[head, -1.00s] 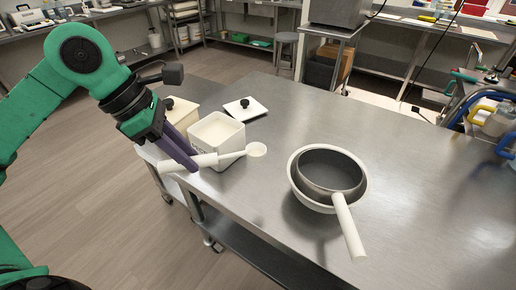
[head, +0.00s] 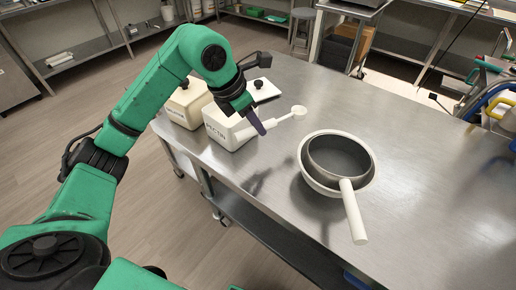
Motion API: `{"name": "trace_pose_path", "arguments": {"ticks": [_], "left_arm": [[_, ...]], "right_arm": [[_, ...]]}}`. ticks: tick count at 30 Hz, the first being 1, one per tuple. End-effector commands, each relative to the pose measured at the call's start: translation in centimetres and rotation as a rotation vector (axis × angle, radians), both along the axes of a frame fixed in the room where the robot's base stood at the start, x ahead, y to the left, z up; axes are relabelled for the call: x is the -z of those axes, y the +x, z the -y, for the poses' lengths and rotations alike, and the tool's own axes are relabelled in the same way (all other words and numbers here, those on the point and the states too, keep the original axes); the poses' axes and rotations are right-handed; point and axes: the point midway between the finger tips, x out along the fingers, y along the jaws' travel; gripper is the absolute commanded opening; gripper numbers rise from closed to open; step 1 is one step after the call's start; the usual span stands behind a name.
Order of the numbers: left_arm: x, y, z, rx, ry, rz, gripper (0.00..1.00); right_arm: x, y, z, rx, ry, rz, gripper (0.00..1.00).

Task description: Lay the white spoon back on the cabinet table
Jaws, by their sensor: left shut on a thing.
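The white spoon (head: 299,111) is held in my left gripper (head: 258,126), which is shut on its handle. Its round bowl points right, toward the back of the steel table (head: 400,135). The spoon appears to be above the table, beside the open white canister (head: 222,131); I cannot tell whether it touches anything. Part of the handle is hidden behind the purple fingers. My right gripper is not in view.
A lidded cream canister (head: 188,104) stands to the left. A white lid (head: 266,90) lies behind. The table's right part is clear.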

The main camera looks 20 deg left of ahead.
Motion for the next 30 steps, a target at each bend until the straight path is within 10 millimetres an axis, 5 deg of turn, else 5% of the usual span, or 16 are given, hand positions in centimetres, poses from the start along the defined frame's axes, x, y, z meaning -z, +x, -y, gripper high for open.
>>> {"name": "trace_pose_path", "arguments": {"ticks": [3, 12, 23, 24, 26, 30], "left_arm": [[3.7, -0.2, 0.0, 0.001, 0.0, -0.006, 0.0], [9.0, -0.1, 0.0, 0.002, 0.0, -0.002, 0.0], [10.0, 0.0, 0.0, 0.003, 0.0, 0.002, 0.0], [10.0, 0.0, 0.0, 0.003, 0.0, 0.002, 0.32], [9.9, 0.0, 0.0, 0.002, 0.0, 0.001, 0.55], [9.8, 0.0, 0.0, 0.002, 0.0, 0.001, 0.58]], "right_arm": [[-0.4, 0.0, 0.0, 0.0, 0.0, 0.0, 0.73], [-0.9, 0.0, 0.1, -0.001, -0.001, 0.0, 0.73], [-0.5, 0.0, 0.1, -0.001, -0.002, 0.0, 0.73], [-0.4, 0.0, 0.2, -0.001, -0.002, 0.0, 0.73], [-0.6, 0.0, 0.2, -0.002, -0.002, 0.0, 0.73], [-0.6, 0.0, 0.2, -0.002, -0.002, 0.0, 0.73]]}}
